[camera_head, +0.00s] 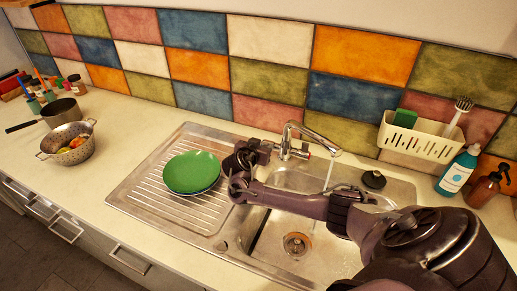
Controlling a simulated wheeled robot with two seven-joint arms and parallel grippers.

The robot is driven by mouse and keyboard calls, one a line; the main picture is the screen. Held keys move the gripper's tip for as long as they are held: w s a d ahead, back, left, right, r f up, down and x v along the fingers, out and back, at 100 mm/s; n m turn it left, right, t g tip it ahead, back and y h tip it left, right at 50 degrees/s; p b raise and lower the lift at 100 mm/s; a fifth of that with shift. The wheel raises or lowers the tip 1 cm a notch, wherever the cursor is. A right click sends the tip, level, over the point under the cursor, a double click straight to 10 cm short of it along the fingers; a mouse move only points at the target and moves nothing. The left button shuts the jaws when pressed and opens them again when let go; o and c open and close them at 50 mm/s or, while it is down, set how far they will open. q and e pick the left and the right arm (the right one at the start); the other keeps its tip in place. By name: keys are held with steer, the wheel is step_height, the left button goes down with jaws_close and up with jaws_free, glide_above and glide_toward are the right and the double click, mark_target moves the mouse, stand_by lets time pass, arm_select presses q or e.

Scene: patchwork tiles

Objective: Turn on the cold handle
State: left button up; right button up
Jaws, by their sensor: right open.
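The chrome tap (291,141) stands behind the sink, its curved spout reaching right. A thin stream of water (327,178) falls from the spout into the basin. A handle with a red mark (304,151) is on the tap's right side. The cold handle on the tap's left side is hidden or hard to make out behind my right gripper. My right gripper (264,147) is open, close against the left side of the tap; I cannot tell whether it touches it. My left gripper is not in view.
My right arm crosses over the sink basin (265,235). A green plate (191,172) lies on the drainboard (150,203).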

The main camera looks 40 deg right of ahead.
steer(key=shift+v, duration=2.35)
steer(key=shift+f, duration=0.1)
